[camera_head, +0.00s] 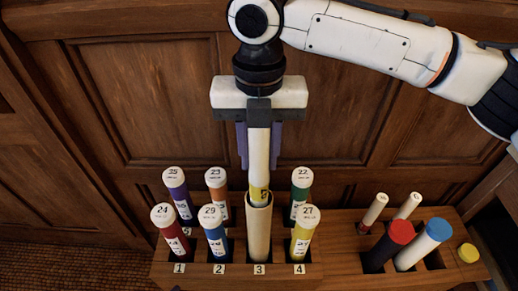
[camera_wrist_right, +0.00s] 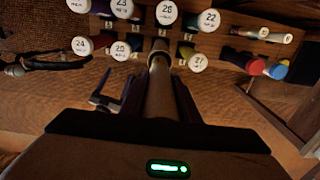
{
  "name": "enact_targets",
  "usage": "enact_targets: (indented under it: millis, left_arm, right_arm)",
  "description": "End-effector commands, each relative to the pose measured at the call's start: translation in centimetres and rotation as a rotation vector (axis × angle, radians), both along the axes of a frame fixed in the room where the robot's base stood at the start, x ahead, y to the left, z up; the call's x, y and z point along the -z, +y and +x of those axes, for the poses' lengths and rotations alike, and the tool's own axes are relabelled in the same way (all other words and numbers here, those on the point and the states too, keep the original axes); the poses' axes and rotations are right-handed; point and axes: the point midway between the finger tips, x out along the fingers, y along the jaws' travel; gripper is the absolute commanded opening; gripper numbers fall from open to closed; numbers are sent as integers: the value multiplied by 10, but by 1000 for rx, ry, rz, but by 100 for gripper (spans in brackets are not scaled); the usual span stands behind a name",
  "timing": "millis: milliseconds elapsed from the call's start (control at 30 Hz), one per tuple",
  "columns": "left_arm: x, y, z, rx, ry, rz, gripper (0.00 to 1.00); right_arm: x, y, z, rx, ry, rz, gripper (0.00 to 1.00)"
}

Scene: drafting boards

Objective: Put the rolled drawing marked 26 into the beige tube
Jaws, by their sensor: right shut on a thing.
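My right gripper (camera_head: 258,140) points down and is shut on a white rolled drawing (camera_head: 260,160) with a yellow band near its lower end. The number on that band is too small to read surely. The drawing is upright, its lower end at the mouth of the beige tube (camera_head: 258,235) in the slot marked 3; how far it is inside I cannot tell. In the right wrist view, a white end that seems to read 26 (camera_wrist_right: 166,12) shows in the back row; the held drawing hides that spot in the head view. My left gripper is not in view.
Rolls 25, 23 and 22 (camera_head: 302,182) stand behind. Red-capped (camera_head: 401,232) and blue-capped (camera_head: 439,229) tubes stand to the right. Wood panelling (camera_head: 140,110) rises behind.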

Motion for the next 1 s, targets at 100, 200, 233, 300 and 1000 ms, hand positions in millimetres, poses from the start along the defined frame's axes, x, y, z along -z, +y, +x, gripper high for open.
enact_targets:
  millis: [100,200,233,300,1000]
  left_arm:
    - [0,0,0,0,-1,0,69]
    - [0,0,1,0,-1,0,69]
    - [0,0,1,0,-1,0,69]
    - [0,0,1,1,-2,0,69]
    - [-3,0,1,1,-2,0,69]
  right_arm:
    - [0,0,0,0,0,0,0]
    - [0,0,0,0,0,0,37]
    - [0,0,0,0,0,0,42]
    - [0,0,0,0,0,0,50]
    - [-69,1,0,-1,-3,2,50]
